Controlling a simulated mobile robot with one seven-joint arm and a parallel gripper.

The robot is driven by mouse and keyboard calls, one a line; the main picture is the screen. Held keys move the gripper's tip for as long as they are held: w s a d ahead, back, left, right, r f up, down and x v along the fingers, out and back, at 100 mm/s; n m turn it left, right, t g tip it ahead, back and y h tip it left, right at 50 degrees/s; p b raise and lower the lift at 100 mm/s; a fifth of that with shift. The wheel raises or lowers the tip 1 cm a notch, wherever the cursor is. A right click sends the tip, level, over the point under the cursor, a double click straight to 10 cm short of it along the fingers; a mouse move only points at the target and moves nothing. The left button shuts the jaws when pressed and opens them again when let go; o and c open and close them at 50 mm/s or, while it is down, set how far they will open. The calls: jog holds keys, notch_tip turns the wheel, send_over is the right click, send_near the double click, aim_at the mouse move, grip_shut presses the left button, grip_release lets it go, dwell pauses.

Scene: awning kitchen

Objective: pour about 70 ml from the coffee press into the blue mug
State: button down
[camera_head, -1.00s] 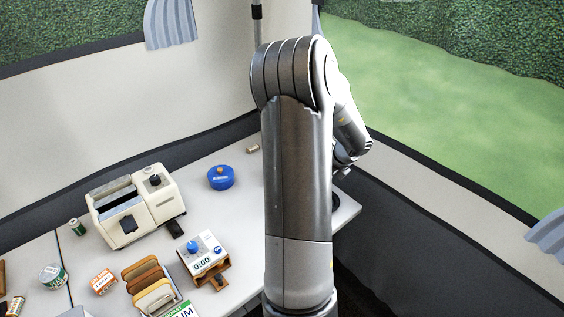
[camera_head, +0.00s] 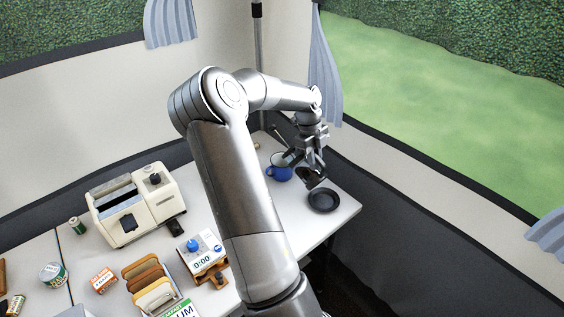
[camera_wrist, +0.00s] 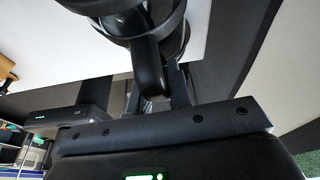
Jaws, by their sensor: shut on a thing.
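The blue mug (camera_head: 279,168) stands upright on the white table near its far corner, just left of my gripper (camera_head: 308,160) in the head view.
The table's right edge is close to the dish.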

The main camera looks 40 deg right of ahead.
jog(key=shift+w+r+g+p, duration=0.5)
jog(key=shift+r+g+p, duration=0.05)
jog(key=shift+r+g, duration=0.25)
jog(key=shift+w+r+g, duration=0.25)
jog(key=shift+r+g, duration=0.05)
jog(key=shift+w+a+r+g+p, duration=0.1)
jog(key=shift+w+r+g+p, duration=0.15)
jog(key=shift+w+g+p, duration=0.15)
jog(key=shift+w+a+r+g+p, duration=0.1)
jog(key=shift+w+r+g+p, duration=0.15)
jog(key=shift+w, duration=0.25)
jog(key=shift+w+r+g+p, duration=0.25)
jog(key=shift+w+p, duration=0.3)
jog(key=shift+p, duration=0.45)
jog(key=shift+w+f+g+p, duration=0.1)
jog(key=shift+w+g+p, duration=0.2)
jog(key=shift+p, duration=0.5)
dwell(0.4)
